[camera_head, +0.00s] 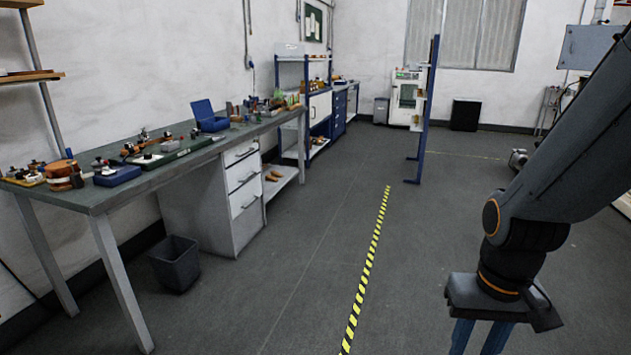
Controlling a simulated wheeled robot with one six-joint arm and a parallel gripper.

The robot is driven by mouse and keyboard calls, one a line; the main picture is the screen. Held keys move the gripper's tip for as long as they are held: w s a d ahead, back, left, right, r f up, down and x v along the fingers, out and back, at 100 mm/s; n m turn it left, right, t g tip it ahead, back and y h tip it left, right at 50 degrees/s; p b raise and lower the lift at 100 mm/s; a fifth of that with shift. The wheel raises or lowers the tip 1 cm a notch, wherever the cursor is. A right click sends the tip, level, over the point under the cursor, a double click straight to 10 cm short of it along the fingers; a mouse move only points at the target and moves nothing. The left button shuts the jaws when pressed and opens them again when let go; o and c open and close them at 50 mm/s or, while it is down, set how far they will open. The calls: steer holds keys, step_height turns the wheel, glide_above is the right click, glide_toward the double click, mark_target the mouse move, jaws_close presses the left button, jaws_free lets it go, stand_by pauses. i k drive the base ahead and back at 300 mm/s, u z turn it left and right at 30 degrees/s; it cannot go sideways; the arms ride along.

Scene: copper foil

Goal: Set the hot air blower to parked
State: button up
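My gripper (479,342) hangs at the lower right, pointing down over the floor, well away from the workbench. Its two blue fingers run out of the bottom edge, with a narrow gap between their visible parts. Their tips are hidden, so I cannot tell whether it is open or shut. No object shows between the visible finger parts. I cannot pick out a hot air blower for certain. Many small tools and parts lie on the workbench (215,146) at the left, too small to name.
A grey bin (175,264) stands under the bench, beside a white drawer unit (243,178). A blue upright frame (427,110) stands on the floor farther back. A yellow-black floor stripe (369,262) runs through the middle. The floor around it is clear.

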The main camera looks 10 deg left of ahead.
mark_target(248, 104)
steer(key=u, duration=0.85)
steer(key=i, duration=1.85)
steer(key=u, duration=0.3)
steer(key=i, duration=2.65)
steer(key=z, duration=1)
steer(key=k, duration=0.65)
steer(key=z, duration=1.05)
steer(key=i, duration=1.7)
steer(key=u, duration=1.25)
steer(key=i, duration=0.7)
steer(key=u, duration=0.6)
